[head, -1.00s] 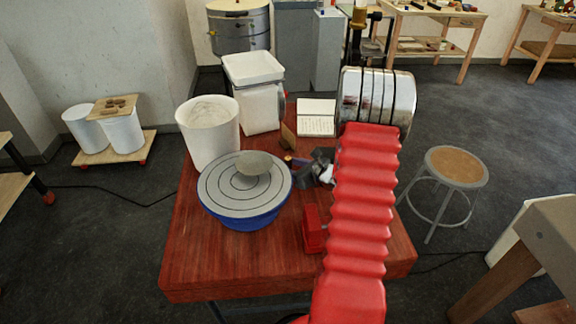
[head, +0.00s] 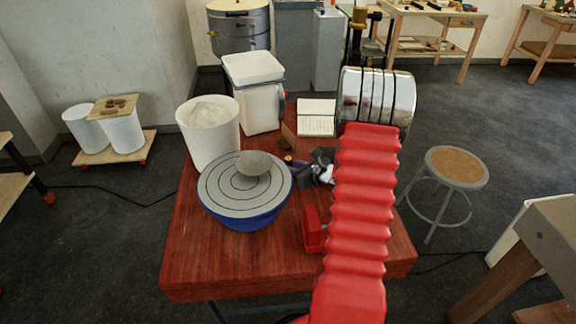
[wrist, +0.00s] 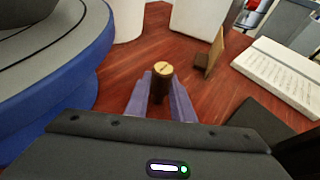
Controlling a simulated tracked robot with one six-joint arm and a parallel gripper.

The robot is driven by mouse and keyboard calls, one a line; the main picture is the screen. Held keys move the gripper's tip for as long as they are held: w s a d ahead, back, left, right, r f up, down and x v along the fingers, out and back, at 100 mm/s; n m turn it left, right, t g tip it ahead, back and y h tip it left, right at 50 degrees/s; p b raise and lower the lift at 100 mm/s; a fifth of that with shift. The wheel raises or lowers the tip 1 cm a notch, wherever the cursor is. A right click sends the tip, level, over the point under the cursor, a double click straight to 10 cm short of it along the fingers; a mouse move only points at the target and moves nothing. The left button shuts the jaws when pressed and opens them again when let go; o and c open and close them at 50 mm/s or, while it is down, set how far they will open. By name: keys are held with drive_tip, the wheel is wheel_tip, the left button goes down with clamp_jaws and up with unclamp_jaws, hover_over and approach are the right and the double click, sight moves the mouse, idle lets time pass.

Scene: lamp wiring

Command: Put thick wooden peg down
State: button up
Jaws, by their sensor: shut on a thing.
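The thick wooden peg (wrist: 161,82) stands upright between my gripper's purple fingers in the wrist view. Its pale, marked round end faces up and its side is dark brown. My gripper (wrist: 160,98) is shut on it, low over the red-brown table. Whether the peg's lower end touches the table is hidden. In the head view my gripper (head: 300,164) is small and dark, just right of the grey wheel, partly hidden by my red arm.
A white bucket (head: 209,140), a white bin (head: 258,106), a small brown board (wrist: 214,53) and an open book (wrist: 282,76) stand or lie beyond. Bare table lies between.

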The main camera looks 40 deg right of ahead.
sight(289, 159)
clamp_jaws()
drive_tip(key=shift+r, duration=5.05)
